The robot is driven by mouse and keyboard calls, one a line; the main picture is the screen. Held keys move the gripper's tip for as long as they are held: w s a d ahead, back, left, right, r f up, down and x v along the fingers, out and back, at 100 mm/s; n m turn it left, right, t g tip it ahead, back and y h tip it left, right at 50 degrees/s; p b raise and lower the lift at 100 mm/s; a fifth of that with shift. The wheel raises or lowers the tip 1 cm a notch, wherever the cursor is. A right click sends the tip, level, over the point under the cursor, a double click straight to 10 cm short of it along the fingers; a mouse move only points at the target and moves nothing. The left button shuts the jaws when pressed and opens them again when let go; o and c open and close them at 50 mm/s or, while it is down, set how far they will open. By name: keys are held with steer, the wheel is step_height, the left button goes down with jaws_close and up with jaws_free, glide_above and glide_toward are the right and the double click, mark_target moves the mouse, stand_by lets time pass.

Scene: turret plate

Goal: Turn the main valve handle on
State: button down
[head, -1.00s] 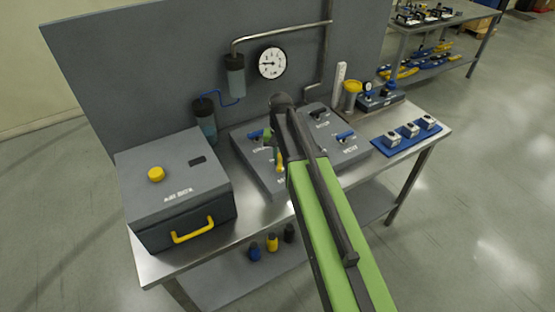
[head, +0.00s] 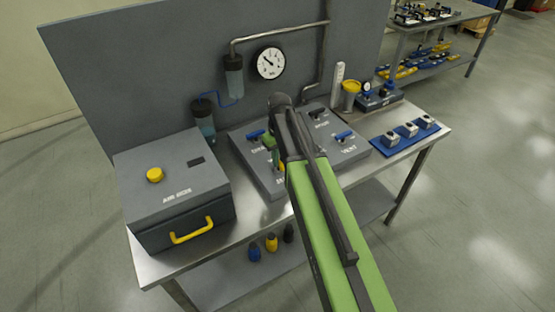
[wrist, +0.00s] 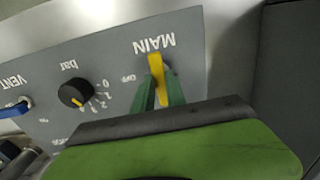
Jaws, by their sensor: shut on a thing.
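The yellow main valve handle (wrist: 156,66) shows in the wrist view beside the MAIN label on the grey panel (wrist: 100,60). The OFF mark is to its left, and the handle is turned away from that mark. My gripper (wrist: 159,92) is shut on the handle, with one green finger on each side. In the head view, my arm covers much of the panel (head: 252,172), and a bit of yellow (head: 281,166) shows by the green fingers. The round pressure gauge (head: 270,63) on the backboard has its needle pointing up and left.
A black bar knob (wrist: 75,92) and the blue VENT lever (wrist: 13,110) are on the same panel. A grey box (head: 172,175) with a yellow button stands left on the bench. A blue tray (head: 408,133) lies at the right end.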

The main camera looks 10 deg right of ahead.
steer(key=shift+w, duration=0.15)
steer(key=c, duration=1.4)
jaws_free()
steer(key=shift+o, duration=0.2)
step_height(320, 180, up, 18)
steer(key=p, duration=1.7)
steer(key=shift+f, duration=0.25)
steer(key=shift+f, duration=0.1)
